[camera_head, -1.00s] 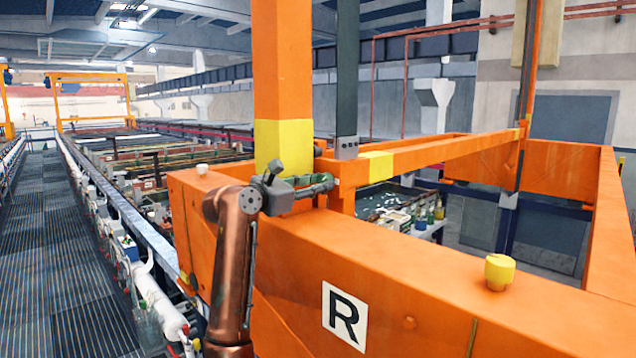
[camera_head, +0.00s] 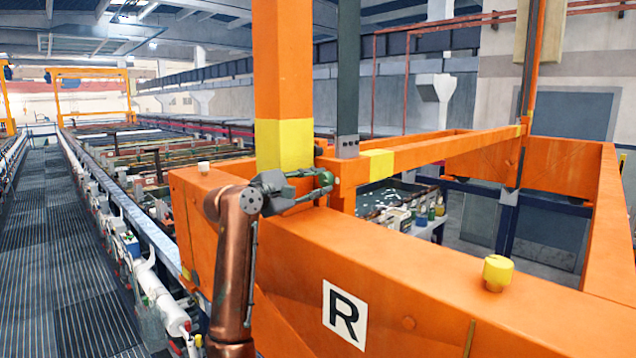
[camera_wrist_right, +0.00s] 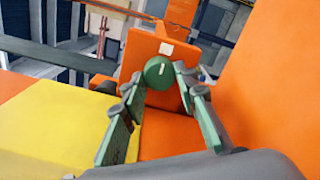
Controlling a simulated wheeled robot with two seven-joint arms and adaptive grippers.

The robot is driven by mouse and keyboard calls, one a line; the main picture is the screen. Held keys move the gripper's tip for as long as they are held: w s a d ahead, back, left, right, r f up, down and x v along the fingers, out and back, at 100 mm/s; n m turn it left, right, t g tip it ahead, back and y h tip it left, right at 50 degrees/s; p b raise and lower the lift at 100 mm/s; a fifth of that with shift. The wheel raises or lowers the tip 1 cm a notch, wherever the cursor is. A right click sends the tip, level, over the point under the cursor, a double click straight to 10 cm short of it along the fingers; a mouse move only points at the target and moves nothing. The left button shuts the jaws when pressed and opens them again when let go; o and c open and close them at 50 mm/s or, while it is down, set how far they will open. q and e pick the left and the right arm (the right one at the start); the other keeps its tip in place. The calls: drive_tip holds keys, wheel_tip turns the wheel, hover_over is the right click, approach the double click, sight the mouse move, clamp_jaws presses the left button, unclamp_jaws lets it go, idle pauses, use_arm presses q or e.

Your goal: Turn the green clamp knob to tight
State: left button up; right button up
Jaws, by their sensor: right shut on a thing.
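The green clamp knob (camera_wrist_right: 158,72) is round, with a short white line across its face that stands close to upright in the wrist view. My right gripper (camera_head: 326,183) reaches over the orange beam beside the yellow-banded post in the head view. In the wrist view its green fingers (camera_wrist_right: 157,80) lie on both sides of the knob and are shut on it. In the head view the fingers hide the knob. My left gripper is not in view.
The yellow-banded orange post (camera_head: 284,140) stands close beside my right gripper. The wide orange beam (camera_head: 400,270) bears an "R" label (camera_head: 344,315) and a yellow cap (camera_head: 497,270). A walkway (camera_head: 50,250) runs along the left.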

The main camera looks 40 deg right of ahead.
drive_tip(key=shift+m, duration=0.3)
drive_tip(key=o, duration=1.2)
drive_tip(key=shift+c, duration=0.2)
drive_tip(key=s+a, duration=0.1)
drive_tip(key=a, duration=1.1)
drive_tip(key=shift+f, duration=0.1)
